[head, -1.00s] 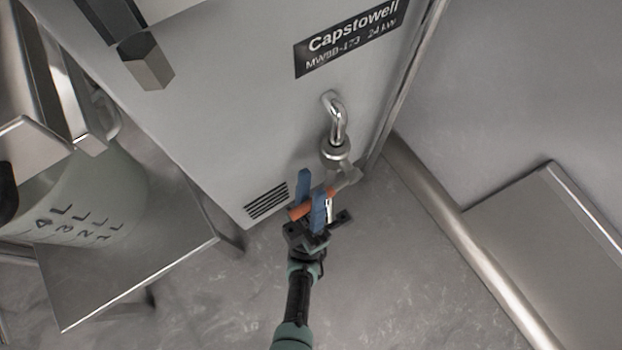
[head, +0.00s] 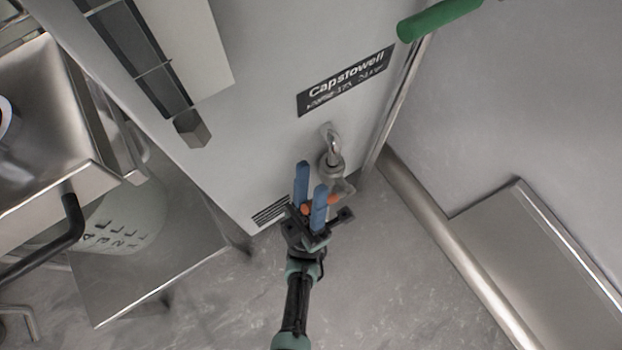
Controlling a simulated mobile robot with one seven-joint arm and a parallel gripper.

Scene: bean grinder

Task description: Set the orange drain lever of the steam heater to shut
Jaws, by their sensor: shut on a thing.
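The steam heater (head: 240,150) is a pale grey cabinet with a dark "Capstowell" label. A bent chrome drain pipe (head: 332,146) comes out of its front, with a valve body (head: 332,168) below. The orange drain lever (head: 334,200) is at the valve's lower end, mostly hidden by my gripper. A small orange part also shows left of the near finger. My gripper (head: 311,176) has two blue fingers, shut on the lever from below, one on each side of it. The lever's exact angle is hard to tell.
A steel table (head: 150,262) with a translucent measuring container (head: 125,215) stands at left. A steel pipe (head: 450,235) runs along the wall at right, beside a steel panel (head: 540,270). A green handle (head: 438,18) shows at the top. Floor around my arm is clear.

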